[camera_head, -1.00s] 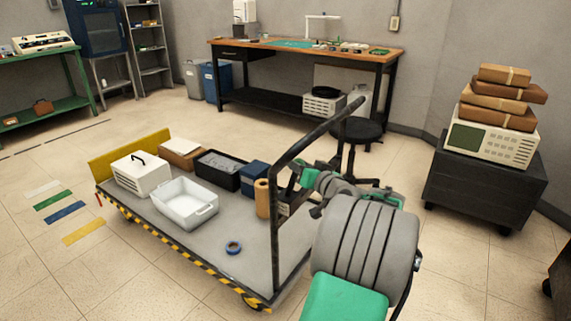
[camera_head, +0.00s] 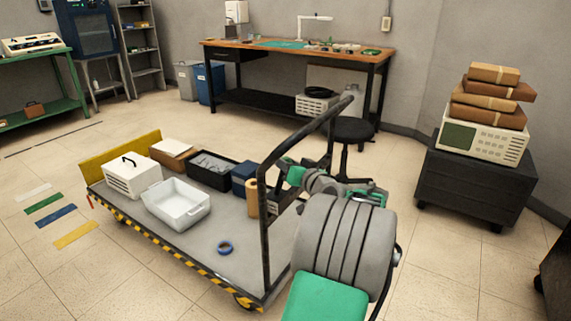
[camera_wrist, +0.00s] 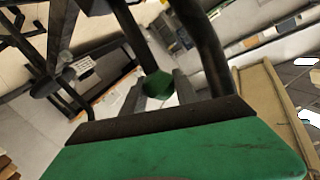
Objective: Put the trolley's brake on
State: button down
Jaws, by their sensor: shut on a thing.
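The flatbed trolley (camera_head: 195,238) stands in the middle of the head view, with a yellow end board and a black tube handle (camera_head: 265,220) at its right end. My gripper (camera_head: 281,176) is at the handle's far side in the head view, and its fingertips are partly hidden there. In the wrist view, my two grey fingers (camera_wrist: 160,92) are closed on the green end of a dark rod (camera_wrist: 157,84). I cannot tell whether this rod is the brake lever. A dark tube runs close by on the right. A small red part shows at the trolley's left corner (camera_head: 90,201).
The trolley carries a white bin (camera_head: 176,205), a white case (camera_head: 130,178), a black crate, a tape roll and other boxes. A black stool (camera_head: 353,132) stands behind my arm. A dark cart (camera_head: 475,185) with an instrument and parcels stands right.

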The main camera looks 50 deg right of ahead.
jog(key=shift+r, duration=0.35)
jog(key=c, duration=1.2)
grip_release()
jog(key=shift+c, duration=0.2)
jog(key=o, duration=0.3)
jog(key=shift+f, duration=0.15)
jog(key=shift+s+a, duration=0.1)
jog(key=shift+s, duration=0.45)
jog(key=f+b+v, duration=0.1)
jog(key=b+v, duration=0.1)
jog(key=v, duration=0.6)
jog(key=shift+b, duration=0.4)
jog(key=shift+r, duration=0.1)
